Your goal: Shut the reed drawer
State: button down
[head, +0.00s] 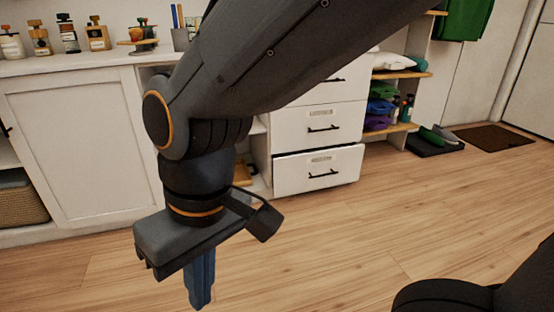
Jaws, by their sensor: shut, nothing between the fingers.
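A white cabinet holds a stack of drawers right of centre in the head view. The bottom drawer (290,178) stands out from the cabinet, with a dark gap along its top edge. It has a black bar handle (323,174) and a small label plate too small to read, so I cannot confirm from the label that it is the reed drawer. The drawer above it (290,124) looks closed. My gripper (201,292) points down with its blue fingers shut and empty. It is in front of the cabinet, left of the bottom drawer and apart from it.
A white cupboard door (75,145) is at left, with bottles on the counter above. Open shelves (390,128) with folded cloths stand right of the drawers. Shoes on a dark tray (425,149) and a brown mat (490,138) lie farther right. The wooden floor before the drawers is clear.

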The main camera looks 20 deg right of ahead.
aim_at(297, 171)
jog(key=u, duration=0.7)
jog(key=i, duration=1.9)
jog(key=z, duration=0.8)
